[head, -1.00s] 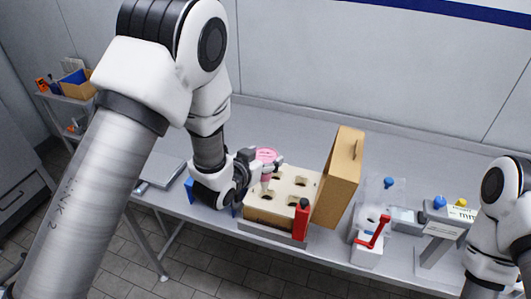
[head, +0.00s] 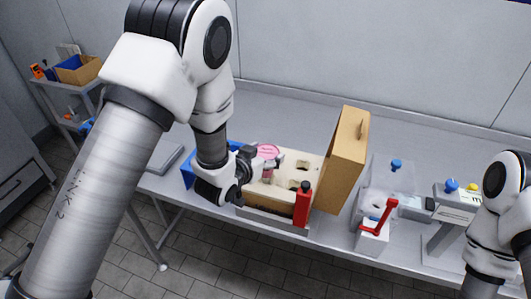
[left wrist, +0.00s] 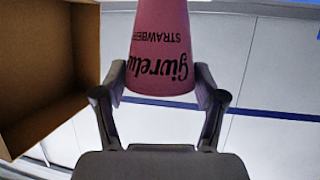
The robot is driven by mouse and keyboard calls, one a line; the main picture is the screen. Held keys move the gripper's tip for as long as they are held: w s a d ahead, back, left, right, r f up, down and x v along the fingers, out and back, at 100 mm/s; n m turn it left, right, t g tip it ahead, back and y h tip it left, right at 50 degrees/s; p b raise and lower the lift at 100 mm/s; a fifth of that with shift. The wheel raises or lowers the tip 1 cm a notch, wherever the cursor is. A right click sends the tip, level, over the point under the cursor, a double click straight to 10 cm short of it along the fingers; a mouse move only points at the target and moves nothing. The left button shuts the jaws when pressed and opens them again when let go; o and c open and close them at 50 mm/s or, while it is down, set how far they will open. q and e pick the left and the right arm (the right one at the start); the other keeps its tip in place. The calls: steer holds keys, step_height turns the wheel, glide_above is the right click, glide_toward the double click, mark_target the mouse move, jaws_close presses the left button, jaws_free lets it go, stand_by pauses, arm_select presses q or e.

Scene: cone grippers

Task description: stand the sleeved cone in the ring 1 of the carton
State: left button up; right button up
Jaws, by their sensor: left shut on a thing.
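The sleeved cone (left wrist: 160,50) is pink with dark lettering that reads upside down in the left wrist view. My left gripper (left wrist: 160,85) is shut on it, a finger on each side. In the head view the cone's pink top (head: 268,151) shows just right of my left gripper (head: 248,170). The cone is over the carton's left part. Its lower end is partly hidden, and I cannot tell whether it is in a hole. My right gripper is not in view.
A tall brown panel (head: 342,160) stands at the carton's right side. A red upright object (head: 302,205) stands at its front right corner. A blue bin (head: 188,176) is at left. A device with a red handle (head: 378,220) stands further right.

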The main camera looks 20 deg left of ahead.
arm_select(q)
steer(key=shift+f, duration=0.3)
steer(key=shift+w+f+b, duration=0.1)
steer(key=shift+f+b, duration=0.35)
steer(key=shift+b, duration=0.1)
steer(key=shift+f, duration=0.2)
steer(key=shift+f+b, duration=0.35)
steer(key=shift+b, duration=0.05)
steer(key=shift+f+b, duration=0.6)
steer(key=shift+f, duration=0.05)
steer(key=o, duration=1.4)
